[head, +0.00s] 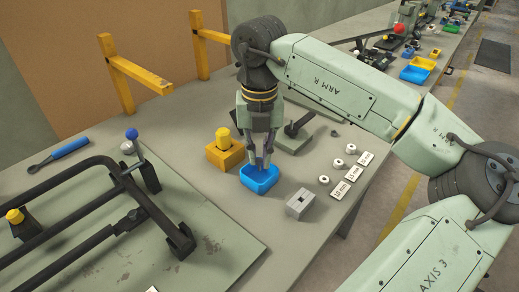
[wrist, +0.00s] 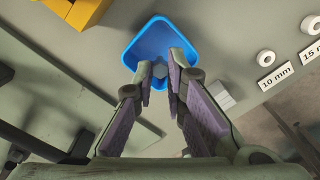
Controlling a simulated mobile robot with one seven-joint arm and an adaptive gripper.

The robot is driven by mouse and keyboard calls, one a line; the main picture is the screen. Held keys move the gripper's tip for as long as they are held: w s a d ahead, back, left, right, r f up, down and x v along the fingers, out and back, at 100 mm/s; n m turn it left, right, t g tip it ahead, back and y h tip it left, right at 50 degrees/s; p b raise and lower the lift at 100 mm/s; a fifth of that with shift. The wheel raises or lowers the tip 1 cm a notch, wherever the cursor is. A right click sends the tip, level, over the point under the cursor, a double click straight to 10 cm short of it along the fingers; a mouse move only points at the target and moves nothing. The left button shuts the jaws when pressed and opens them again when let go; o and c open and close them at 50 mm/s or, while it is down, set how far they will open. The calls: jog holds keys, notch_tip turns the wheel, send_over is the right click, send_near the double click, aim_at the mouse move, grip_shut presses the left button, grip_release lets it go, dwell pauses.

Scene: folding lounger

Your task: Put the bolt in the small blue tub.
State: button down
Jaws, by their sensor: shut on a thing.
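The small blue tub (head: 258,184) stands on the bench; it also shows in the wrist view (wrist: 190,33). My gripper (head: 262,164) points down over the tub, with its fingertips at or just above the opening. In the wrist view my gripper (wrist: 161,80) is shut on a small grey piece with a six-sided head, which looks like the bolt (wrist: 159,70). The bolt appears within the tub's outline. Its lower part is hidden, and I cannot tell whether it touches the tub floor.
A yellow block (head: 224,154) stands just left of the tub, and a grey metal block (head: 300,203) lies to its right. White rings (head: 337,164) and size labels (head: 341,190) lie farther right. A dark tubular frame (head: 85,190) fills the left side.

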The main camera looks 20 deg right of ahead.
jog(key=c, duration=1.5)
grip_release()
jog(key=shift+c, duration=0.2)
notch_tip(320, 180, up, 12)
